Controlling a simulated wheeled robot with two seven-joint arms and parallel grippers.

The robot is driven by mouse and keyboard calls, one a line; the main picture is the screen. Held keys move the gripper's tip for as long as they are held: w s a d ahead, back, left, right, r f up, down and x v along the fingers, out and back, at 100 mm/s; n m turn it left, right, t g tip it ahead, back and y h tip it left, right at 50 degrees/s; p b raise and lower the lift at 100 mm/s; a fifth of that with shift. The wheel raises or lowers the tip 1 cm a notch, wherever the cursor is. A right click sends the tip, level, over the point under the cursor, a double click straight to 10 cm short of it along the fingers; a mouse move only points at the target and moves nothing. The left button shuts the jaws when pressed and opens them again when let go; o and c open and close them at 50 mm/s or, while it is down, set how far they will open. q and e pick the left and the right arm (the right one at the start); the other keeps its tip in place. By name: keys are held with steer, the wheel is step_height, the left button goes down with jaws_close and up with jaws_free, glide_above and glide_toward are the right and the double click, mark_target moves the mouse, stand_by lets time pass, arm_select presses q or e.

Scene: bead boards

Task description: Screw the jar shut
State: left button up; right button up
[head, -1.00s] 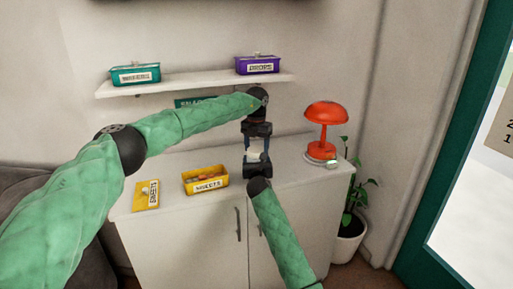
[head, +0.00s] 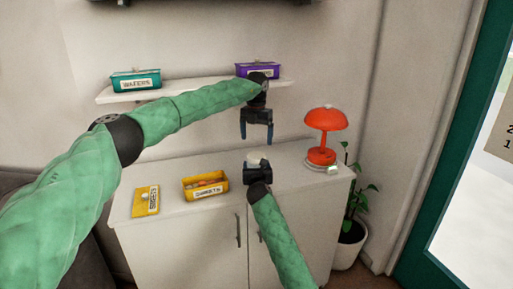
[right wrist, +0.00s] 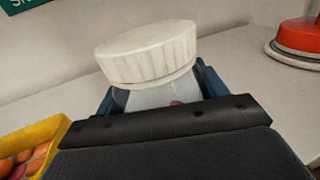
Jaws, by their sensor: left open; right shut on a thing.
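The jar has a ribbed off-white lid (right wrist: 147,54) and a clear body (right wrist: 150,97), seen in the right wrist view. The lid sits on top of the jar and looks slightly tilted in that view; I cannot tell how tightly it is on. My right gripper (head: 258,165) is shut on the jar body on the cabinet's top; its fingers show on both sides of the glass. In the head view the lid (head: 257,157) shows as a small pale shape. My left gripper (head: 257,130) is open and empty above the jar, fingers pointing down, apart from the lid.
A yellow box of sweets (head: 206,191) and its yellow lid (head: 146,201) lie left on the white cabinet (head: 180,225). A red lamp (head: 325,120) stands right. A shelf (head: 120,96) above holds a teal box (head: 136,79) and a purple box (head: 258,69).

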arm_select(q)
step_height(320, 180, up, 4)
steer(key=shift+r, duration=0.25)
arm_select(e)
steer(key=o, duration=2)
steer(key=shift+c, duration=0.2)
steer(key=shift+s, duration=0.1)
arm_select(q)
steer(key=shift+f+b, duration=0.45)
steer(key=shift+b, duration=0.05)
arm_select(e)
steer(key=shift+s+d, duration=0.2)
steer(key=shift+s, duration=3.55)
arm_select(q)
steer(key=shift+f, duration=0.1)
arm_select(e)
steer(key=shift+f, duration=0.1)
